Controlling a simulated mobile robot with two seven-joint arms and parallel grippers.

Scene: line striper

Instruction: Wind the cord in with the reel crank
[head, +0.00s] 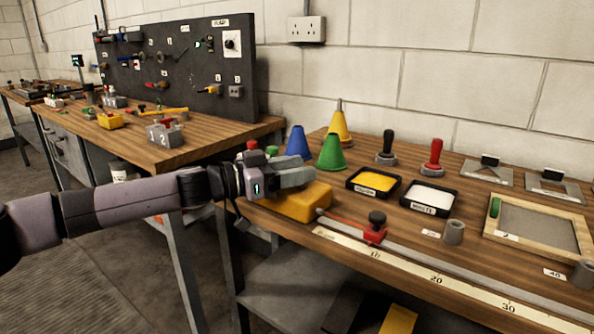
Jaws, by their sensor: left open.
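The reel looks to be the yellow-orange box (302,207) at the near left corner of the right workbench. A thin red cord (345,219) runs from its right side to a red block with a black knob (375,229). My left gripper (312,176) comes in from the left, with its fingers just above the box. It is open; I see nothing held in it. I cannot make out the crank; the gripper covers part of the box top. Whether the fingers touch anything there cannot be told. My right gripper is not in view.
A ruled strip (436,276) and a grey rail lie along the front edge. Blue, green and yellow cones (340,124) stand behind the gripper. Ink pads (374,181) and stamps (432,158) are to its right. Another bench (215,140) stands at the left.

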